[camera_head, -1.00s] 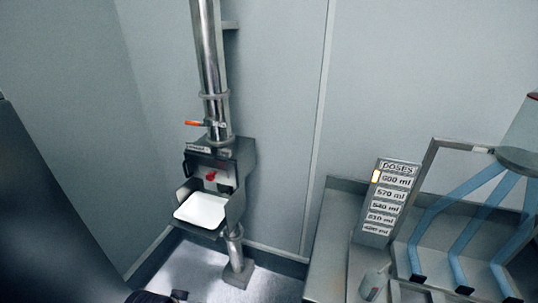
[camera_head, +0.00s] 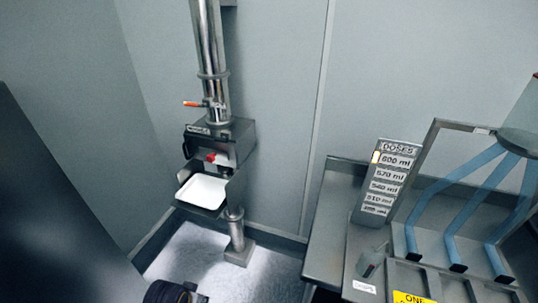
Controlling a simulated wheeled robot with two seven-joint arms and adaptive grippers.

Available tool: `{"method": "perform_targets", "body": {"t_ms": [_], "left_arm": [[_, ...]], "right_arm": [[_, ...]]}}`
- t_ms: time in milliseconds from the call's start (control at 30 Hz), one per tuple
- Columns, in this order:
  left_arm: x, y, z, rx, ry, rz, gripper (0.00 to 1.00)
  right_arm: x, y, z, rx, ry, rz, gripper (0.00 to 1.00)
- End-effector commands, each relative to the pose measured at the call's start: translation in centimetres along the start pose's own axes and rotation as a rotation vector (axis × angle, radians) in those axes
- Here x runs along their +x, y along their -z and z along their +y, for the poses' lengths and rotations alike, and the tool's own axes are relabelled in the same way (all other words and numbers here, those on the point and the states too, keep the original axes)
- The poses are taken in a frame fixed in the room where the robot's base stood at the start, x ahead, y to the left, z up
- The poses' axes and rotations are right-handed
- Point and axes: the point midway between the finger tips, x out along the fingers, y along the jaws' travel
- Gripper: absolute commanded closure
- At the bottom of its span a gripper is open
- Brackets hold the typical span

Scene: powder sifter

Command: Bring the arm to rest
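A dark part of my own arm (camera_head: 172,292) shows at the bottom edge, left of centre. Its fingers are not clearly visible, so I cannot tell which arm it is or whether a gripper is open. The sifter unit (camera_head: 218,150) stands on a steel pipe against the back wall. It has a red knob (camera_head: 212,158) on its front. A white tray (camera_head: 203,191) lies in its lower opening. An orange-handled valve (camera_head: 193,104) is on the pipe above it.
A grey bench (camera_head: 325,240) stands at the right with a doses sign (camera_head: 388,180) and several blue tubes (camera_head: 470,205). A large dark panel (camera_head: 45,220) fills the lower left. Floor (camera_head: 205,262) is open below the sifter.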

Motion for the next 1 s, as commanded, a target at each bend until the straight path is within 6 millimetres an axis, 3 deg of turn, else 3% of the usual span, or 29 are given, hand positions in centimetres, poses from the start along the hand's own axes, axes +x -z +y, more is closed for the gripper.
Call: {"method": "perform_targets", "body": {"t_ms": [200, 567, 1000], "left_arm": [[5.8, -1.4, 0.3, 0.003, -0.003, -0.022, 0.69], [14.6, -5.0, 0.7, 0.007, -0.008, -0.051, 0.69], [23.9, -11.4, 1.2, 0.014, -0.013, -0.088, 0.69]], "right_arm": [[0.2, 0.0, 0.0, 0.000, 0.000, 0.000, 0.60], [0.5, 0.0, 0.0, 0.000, 0.000, 0.000, 0.60], [0.8, -0.1, 0.0, 0.000, 0.000, 0.000, 0.60]]}}
